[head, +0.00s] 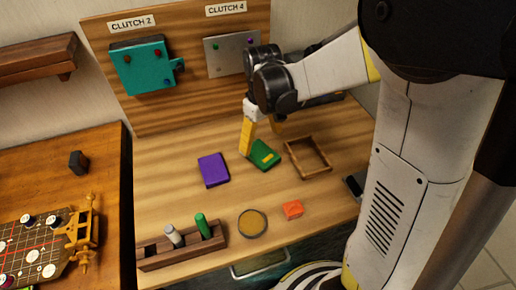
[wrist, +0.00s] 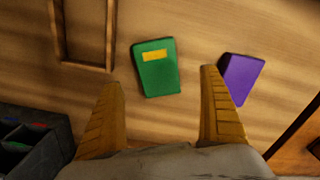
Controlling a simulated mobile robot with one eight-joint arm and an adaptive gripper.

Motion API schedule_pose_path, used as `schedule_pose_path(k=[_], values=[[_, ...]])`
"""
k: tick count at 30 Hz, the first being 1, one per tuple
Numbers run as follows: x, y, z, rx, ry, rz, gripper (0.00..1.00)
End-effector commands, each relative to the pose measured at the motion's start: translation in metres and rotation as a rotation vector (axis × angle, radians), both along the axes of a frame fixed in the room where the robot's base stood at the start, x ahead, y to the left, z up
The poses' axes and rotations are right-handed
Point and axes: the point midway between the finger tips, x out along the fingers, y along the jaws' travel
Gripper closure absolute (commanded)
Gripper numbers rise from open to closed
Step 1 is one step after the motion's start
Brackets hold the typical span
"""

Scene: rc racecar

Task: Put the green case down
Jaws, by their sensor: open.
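The green case (head: 263,154), with a yellow label on it, lies flat on the wooden workbench between the purple case and the wooden frame tray. It also shows in the wrist view (wrist: 155,72), just beyond the fingertips. My gripper (head: 262,138) hangs over the bench close to the green case. In the wrist view my gripper (wrist: 161,82) has its two yellow fingers wide apart with nothing between them. In the head view a finger stands just left of the green case; whether it touches the case I cannot tell.
A purple case (head: 213,170) lies left of the green one. An empty wooden frame tray (head: 290,147) lies right. A rack (head: 157,256) with cylinders, a round dish (head: 252,223) and an orange block (head: 292,209) are nearer the front. A teal box (head: 140,70) hangs on the backboard.

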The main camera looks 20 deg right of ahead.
Motion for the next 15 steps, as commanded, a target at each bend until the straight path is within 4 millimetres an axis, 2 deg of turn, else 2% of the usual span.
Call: schedule_pose_path(k=[1, 8, 15], values=[[0.000, 0.000, -0.009, 0.000, 0.000, 0.000, 0.10], [0.001, -0.001, -0.024, 0.000, -0.001, -0.001, 0.10], [0.003, -0.003, -0.062, -0.001, -0.001, -0.002, 0.10]])
